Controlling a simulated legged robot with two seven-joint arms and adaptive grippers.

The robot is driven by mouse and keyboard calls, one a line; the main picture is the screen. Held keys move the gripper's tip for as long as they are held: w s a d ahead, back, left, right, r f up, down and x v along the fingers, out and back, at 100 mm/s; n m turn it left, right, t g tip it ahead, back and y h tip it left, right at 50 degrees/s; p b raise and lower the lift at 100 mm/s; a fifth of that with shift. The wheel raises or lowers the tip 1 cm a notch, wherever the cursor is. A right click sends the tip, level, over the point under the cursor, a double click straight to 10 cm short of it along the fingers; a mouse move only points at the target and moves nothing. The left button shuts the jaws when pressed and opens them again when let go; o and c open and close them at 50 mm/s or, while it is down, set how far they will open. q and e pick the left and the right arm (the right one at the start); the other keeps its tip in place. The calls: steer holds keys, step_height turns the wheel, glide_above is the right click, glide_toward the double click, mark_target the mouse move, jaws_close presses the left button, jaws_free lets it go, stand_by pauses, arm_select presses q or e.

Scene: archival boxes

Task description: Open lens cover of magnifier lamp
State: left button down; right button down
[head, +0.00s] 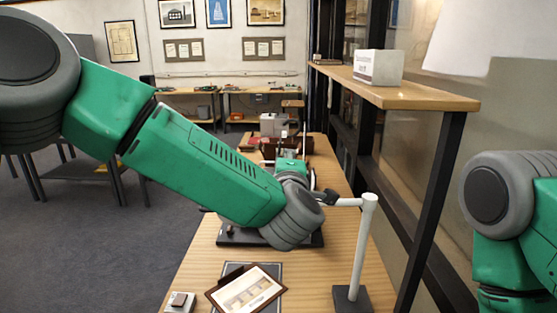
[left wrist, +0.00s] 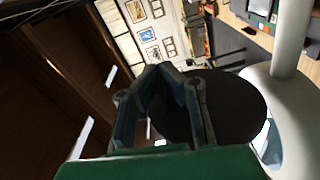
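The magnifier lamp shows in the head view by its white post (head: 363,250) on a dark base (head: 350,298), with a short arm reaching left. My left arm hides its head there. In the left wrist view the lamp's white head (left wrist: 290,85) is at the right, with the dark round lens cover (left wrist: 238,108) beside it. My left gripper (left wrist: 167,72) is in front of the cover's left part. Its fingertips appear close together, and I cannot tell whether they touch each other or the cover. My right arm shows at the right edge of the head view, its gripper out of frame.
The wooden table (head: 200,262) bears a framed picture (head: 245,290) at the front and a small pale object (head: 180,301) at its left corner. A wooden shelf (head: 420,97) with a white box (head: 378,67) stands to the right.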

arm_select(q)
steer(key=shift+d+f, duration=0.4)
steer(key=shift+d, duration=0.15)
steer(key=shift+s+f, duration=0.1)
steer(key=shift+f, duration=0.05)
steer(key=shift+d, duration=0.15)
steer(key=c, duration=1.8)
jaws_free()
steer(key=shift+o, duration=0.2)
steer(key=shift+s, duration=0.25)
steer(key=s, duration=1.1)
steer(key=shift+d, duration=0.15)
